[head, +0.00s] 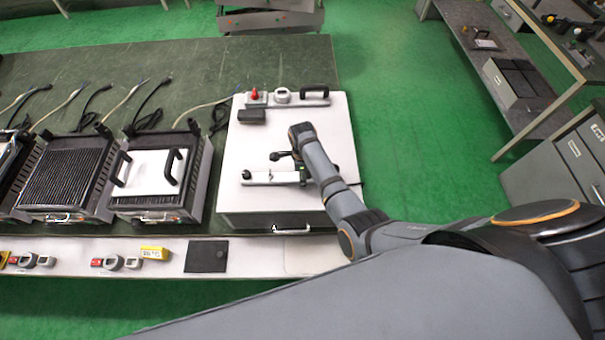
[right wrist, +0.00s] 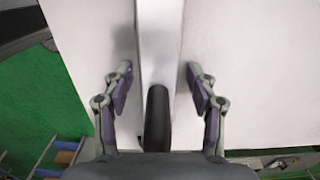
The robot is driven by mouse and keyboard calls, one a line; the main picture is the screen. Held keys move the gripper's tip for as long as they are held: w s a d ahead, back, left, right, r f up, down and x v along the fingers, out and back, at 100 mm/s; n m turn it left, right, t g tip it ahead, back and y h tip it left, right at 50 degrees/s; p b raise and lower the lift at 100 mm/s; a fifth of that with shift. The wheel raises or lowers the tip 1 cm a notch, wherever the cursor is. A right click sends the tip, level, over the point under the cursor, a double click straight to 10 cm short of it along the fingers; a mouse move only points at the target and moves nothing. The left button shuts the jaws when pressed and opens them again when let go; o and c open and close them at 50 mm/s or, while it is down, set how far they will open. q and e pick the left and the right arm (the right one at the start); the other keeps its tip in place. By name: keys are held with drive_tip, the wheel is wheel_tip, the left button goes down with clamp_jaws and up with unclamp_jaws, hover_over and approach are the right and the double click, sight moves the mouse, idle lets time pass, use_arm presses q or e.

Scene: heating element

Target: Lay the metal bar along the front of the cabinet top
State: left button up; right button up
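A pale metal bar (head: 262,177) lies left to right across the middle of the white cabinet top (head: 240,145). A dark lever-like part stands near it, partly hidden by my arm. In the right wrist view the bar (right wrist: 160,35) runs up the picture with a black handle (right wrist: 157,118) on it. My right gripper (right wrist: 158,76) is open, one finger on each side of the bar with gaps showing. It is at the bar's right end and mostly hidden in the head view. My left gripper is not in view.
Behind the bar are a second bar with a black handle (head: 314,90), a red-button device (head: 256,97) and a black block (head: 251,116). Grill units (head: 160,170) stand to the left. The front strip of the cabinet top is clear. A drawer handle (head: 291,229) is below it.

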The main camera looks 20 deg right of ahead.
drive_tip(key=shift+d, duration=0.15)
drive_tip(key=shift+r, duration=0.1)
wheel_tip(320, 180, up, 5)
drive_tip(key=p, duration=0.4)
drive_tip(key=shift+f, duration=0.2)
drive_tip(key=shift+w+r+b, duration=0.1)
drive_tip(key=shift+r+b, duration=0.45)
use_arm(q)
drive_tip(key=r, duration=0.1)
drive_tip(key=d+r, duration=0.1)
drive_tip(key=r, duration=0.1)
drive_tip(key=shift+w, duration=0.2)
use_arm(e)
wheel_tip(320, 180, up, 6)
drive_tip(key=shift+r, duration=0.2)
